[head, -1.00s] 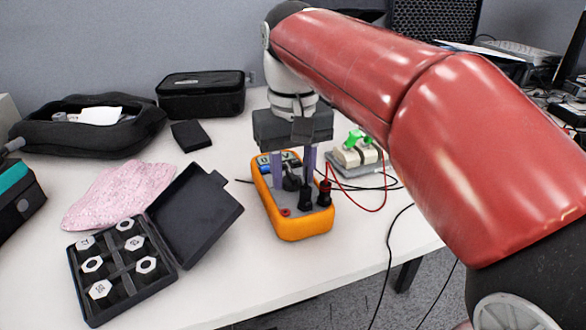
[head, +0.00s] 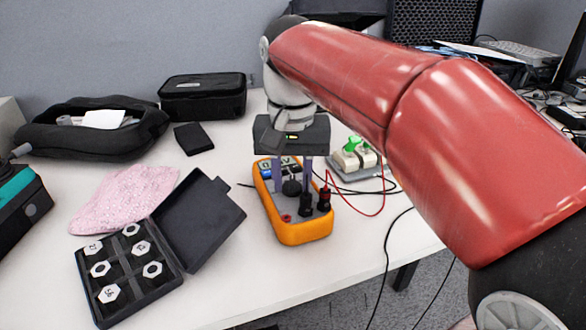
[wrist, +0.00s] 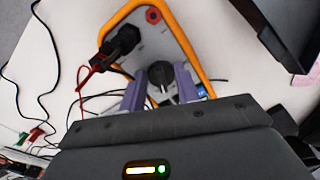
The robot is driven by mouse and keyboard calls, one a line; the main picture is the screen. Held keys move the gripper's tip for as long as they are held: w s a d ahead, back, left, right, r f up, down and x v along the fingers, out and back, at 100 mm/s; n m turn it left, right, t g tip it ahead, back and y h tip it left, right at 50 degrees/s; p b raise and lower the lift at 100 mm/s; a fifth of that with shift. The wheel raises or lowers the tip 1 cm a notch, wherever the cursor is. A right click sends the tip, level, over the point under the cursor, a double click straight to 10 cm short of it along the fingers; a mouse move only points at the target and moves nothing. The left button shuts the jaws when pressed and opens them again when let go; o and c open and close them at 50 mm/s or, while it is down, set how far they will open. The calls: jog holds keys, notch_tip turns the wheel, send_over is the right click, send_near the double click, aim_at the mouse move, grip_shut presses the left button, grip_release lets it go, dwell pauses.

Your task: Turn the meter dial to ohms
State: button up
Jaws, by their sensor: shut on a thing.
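The orange-rimmed meter (head: 303,231) lies on the white table with its grey face up. Its dark round dial (head: 291,187) also shows in the wrist view (wrist: 159,84). My gripper (head: 292,182) points down over the meter's face, with one purple finger on each side of the dial. The wrist view shows my gripper (wrist: 160,88) shut on the dial. The dial's mark and the setting it points at are too small to read. My gripper's body hides part of the meter's display end.
Black plugs (head: 324,197) with red and black leads stand in the meter, close right of my gripper. A device with green clips (head: 354,155) sits behind right. An open black case (head: 130,275) of hex pieces and a pink cloth (head: 122,199) lie left.

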aim_at(291, 182)
jog(key=shift+a+r+m+p, duration=0.1)
jog(key=shift+m+p, duration=0.55)
jog(key=shift+m, duration=0.95)
jog(key=o, duration=1)
notch_tip(291, 182, up, 8)
jog(key=shift+f+p, duration=0.15)
jog(key=shift+p, duration=0.4)
